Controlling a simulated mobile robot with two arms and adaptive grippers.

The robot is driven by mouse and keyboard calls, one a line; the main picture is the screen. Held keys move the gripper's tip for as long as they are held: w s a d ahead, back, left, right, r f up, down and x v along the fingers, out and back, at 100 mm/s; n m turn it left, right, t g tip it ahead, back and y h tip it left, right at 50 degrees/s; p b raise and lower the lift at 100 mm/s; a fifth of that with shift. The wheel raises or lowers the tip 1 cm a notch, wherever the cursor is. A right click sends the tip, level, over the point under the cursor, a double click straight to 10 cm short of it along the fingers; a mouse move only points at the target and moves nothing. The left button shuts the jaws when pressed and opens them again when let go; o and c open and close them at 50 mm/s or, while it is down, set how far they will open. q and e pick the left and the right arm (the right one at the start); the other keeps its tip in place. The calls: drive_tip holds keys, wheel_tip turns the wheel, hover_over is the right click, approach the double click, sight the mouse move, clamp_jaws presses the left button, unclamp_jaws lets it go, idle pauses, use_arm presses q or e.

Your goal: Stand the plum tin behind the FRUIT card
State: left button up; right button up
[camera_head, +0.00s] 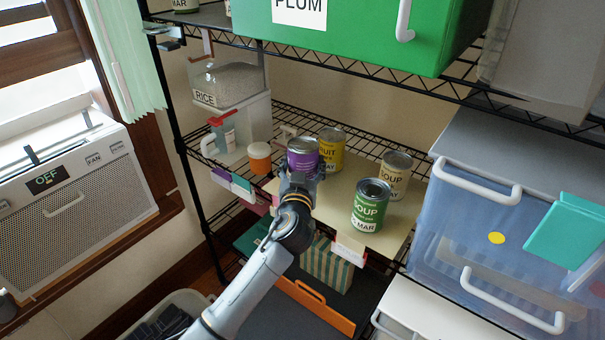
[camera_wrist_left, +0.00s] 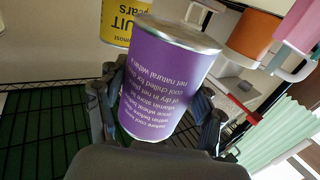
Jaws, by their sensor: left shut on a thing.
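A purple tin (camera_head: 302,154), likely the plum tin, is at the shelf's left part in the head view. My left gripper (camera_head: 299,180) is shut on it; in the wrist view the fingers (camera_wrist_left: 160,110) clasp both sides of the purple tin (camera_wrist_left: 168,80), which looks tilted there. I cannot tell whether its base touches the shelf. A yellow FRUIT tin (camera_head: 331,150) stands just behind and right of it, also in the wrist view (camera_wrist_left: 124,22). Small cards (camera_head: 230,181) hang at the shelf's front edge; none reads clearly as FRUIT. My right gripper is out of view.
A green SOUP tin (camera_head: 369,207) and a cream SOUP tin (camera_head: 396,174) stand to the right on the shelf board (camera_head: 330,205). A green PLUM bin (camera_head: 350,35) overhangs above.

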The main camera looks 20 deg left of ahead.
use_arm(q)
drive_tip(key=shift+w+a+f, duration=0.1)
drive_tip(key=shift+w, duration=0.1)
drive_tip(key=f, duration=0.3)
drive_tip(key=shift+w+a+f, duration=0.1)
drive_tip(key=shift+w, duration=0.15)
drive_tip(key=shift+f, duration=0.25)
drive_tip(key=shift+f, duration=0.1)
drive_tip(key=o, duration=1.6)
drive_tip(key=shift+s, duration=0.1)
